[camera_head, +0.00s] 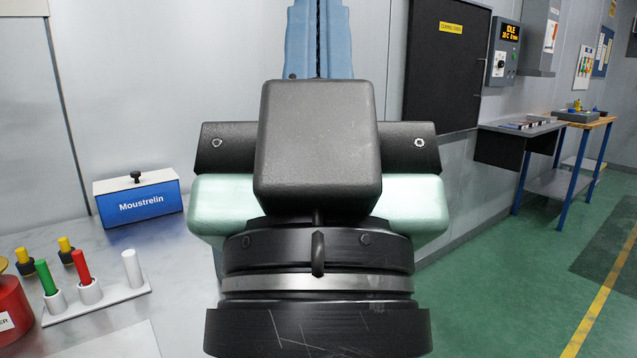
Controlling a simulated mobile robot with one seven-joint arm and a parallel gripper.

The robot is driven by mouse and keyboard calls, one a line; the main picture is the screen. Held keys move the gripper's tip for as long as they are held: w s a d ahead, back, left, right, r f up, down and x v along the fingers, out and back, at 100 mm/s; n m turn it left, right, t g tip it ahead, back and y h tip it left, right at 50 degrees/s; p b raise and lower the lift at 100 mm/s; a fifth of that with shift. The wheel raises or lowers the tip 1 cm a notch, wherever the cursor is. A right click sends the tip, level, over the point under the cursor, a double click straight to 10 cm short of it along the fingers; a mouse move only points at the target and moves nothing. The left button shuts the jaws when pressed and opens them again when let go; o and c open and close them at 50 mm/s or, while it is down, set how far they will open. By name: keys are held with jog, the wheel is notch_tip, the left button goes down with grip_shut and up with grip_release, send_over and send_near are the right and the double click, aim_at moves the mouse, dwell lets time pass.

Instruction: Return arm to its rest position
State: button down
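My gripper (319,30) fills the middle of the view, seen from behind and pointing away and up. Its two blue fingers lie side by side with only a thin dark line between them, so it looks shut. Nothing shows between them, but their tips are cut off by the top edge. A black box on my wrist hides the finger bases. The pale green hand and black wrist rings show below. The gripper appears clear of the things on the table.
At right are a shelf table (520,130), wall panels and open green floor (510,290).

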notch_tip(320, 180, up, 28)
jog(key=p, duration=2.5)
jog(key=shift+f, duration=0.1)
